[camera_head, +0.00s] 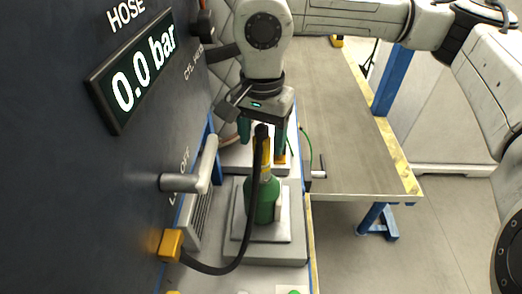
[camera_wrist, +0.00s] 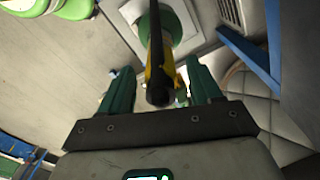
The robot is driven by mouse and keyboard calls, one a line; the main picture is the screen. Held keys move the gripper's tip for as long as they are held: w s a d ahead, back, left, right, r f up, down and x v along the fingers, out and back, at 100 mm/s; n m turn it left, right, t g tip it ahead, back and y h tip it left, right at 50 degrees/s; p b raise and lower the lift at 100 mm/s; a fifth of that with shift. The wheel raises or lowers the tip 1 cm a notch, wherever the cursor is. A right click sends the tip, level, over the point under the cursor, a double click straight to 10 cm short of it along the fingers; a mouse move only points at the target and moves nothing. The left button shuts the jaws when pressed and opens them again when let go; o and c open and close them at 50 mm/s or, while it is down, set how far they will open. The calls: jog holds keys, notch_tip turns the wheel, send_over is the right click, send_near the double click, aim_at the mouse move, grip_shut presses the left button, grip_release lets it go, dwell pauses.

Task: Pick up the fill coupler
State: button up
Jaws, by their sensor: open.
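The fill coupler, a yellow and black piece at the end of the black hose, sits upright above the green cylinder in the head view (camera_head: 265,161). It also shows between my fingers in the wrist view (camera_wrist: 165,80). The green cylinder (camera_head: 263,203) stands on a pale square base. My gripper (camera_head: 262,146) is open above the cylinder, pointing down, with one green finger to each side of the coupler. In the wrist view, gaps show between the coupler and both fingers (camera_wrist: 161,78). The hose hides part of the coupler in both views.
The black hose (camera_head: 238,254) loops down to a yellow fitting (camera_head: 171,244) on the dark panel (camera_head: 70,190). A grey lever handle (camera_head: 194,172) sticks out left of the cylinder. The display (camera_head: 137,70) reads 0.0 bar. A bare bench (camera_head: 345,140) lies to the right.

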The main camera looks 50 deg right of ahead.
aim_at(261, 148)
jog(key=shift+f+p, duration=0.3)
jog(key=shift+f, duration=1.3)
grip_shut()
